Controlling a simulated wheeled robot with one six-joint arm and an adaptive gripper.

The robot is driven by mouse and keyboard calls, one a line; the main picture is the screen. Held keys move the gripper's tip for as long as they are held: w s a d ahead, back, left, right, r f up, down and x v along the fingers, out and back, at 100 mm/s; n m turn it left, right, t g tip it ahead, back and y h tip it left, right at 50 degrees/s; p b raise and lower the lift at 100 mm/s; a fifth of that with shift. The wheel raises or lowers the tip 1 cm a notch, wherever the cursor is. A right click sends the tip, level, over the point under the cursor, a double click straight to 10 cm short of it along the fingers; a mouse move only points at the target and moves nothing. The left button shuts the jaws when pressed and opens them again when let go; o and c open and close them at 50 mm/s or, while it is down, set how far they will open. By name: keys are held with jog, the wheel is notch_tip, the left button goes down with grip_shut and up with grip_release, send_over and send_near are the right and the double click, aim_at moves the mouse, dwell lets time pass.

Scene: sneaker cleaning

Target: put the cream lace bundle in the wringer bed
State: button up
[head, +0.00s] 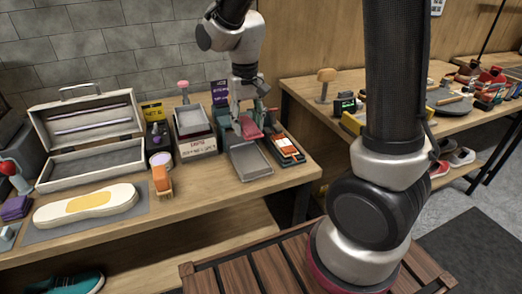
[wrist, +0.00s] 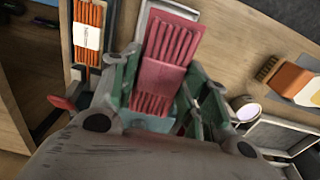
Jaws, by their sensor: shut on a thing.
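My gripper (head: 241,108) reaches down over the bench, and its grey fingers fill the lower part of the wrist view (wrist: 165,112). It is shut on a red lace bundle (wrist: 175,50) with a pink band. The bundle also shows in the head view (head: 251,128). Green frame parts, apparently the wringer, stand on both sides of the bundle (wrist: 124,80) and below my gripper (head: 231,134). A grey metal tray (head: 249,161) lies in front of the green frame and partly under the bundle. I cannot make out a cream lace bundle.
An orange lace bundle with a white band (wrist: 88,36) lies in a narrow tray to the right in the head view (head: 287,150). The front bench edge is close.

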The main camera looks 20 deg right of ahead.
send_over(249, 158)
notch_tip(249, 158, down, 6)
jog(key=shift+r, duration=0.1)
jog(key=shift+f, duration=2.05)
jog(key=shift+f, duration=0.1)
jog(key=o, duration=1)
